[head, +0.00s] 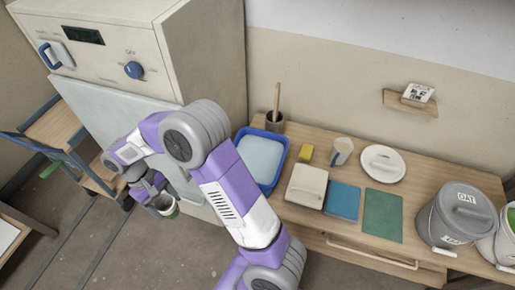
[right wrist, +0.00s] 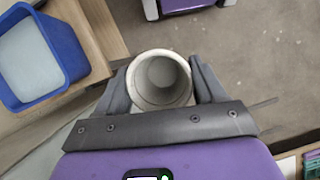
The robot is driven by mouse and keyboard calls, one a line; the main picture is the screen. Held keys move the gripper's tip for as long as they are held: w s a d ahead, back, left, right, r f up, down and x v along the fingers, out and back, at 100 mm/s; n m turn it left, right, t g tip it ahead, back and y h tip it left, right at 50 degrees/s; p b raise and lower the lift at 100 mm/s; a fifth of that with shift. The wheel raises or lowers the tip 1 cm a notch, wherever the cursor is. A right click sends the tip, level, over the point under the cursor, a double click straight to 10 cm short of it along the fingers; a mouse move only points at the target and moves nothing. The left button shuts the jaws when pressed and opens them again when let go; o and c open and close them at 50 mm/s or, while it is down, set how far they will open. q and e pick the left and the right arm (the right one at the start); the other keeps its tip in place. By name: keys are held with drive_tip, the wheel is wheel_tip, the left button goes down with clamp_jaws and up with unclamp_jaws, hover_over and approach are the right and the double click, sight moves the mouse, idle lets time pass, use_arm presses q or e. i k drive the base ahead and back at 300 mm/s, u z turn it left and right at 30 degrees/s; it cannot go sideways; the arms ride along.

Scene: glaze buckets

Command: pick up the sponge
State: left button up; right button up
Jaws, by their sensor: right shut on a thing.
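The sponge, a small yellow block (head: 306,152), lies on the wooden table (head: 322,241) in the head view, between the blue basin and a pale mug. My right gripper (head: 158,196) is far to its left, in front of the pale cabinet. It is shut on a light-coloured cup (head: 168,210) and holds it above the floor. In the right wrist view the cup (right wrist: 160,80) sits between both fingers, its round mouth facing the camera, and looks empty. The sponge does not show in that view. My left gripper is in neither view.
A blue basin (head: 239,160) of pale liquid stands at the table's left end. Near the sponge are a pale mug (head: 341,150), a lidded box (head: 306,186) and blue and green squares. Grey and white buckets stand at right.

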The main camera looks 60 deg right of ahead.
sight(306, 151)
drive_tip(key=z, duration=1.8)
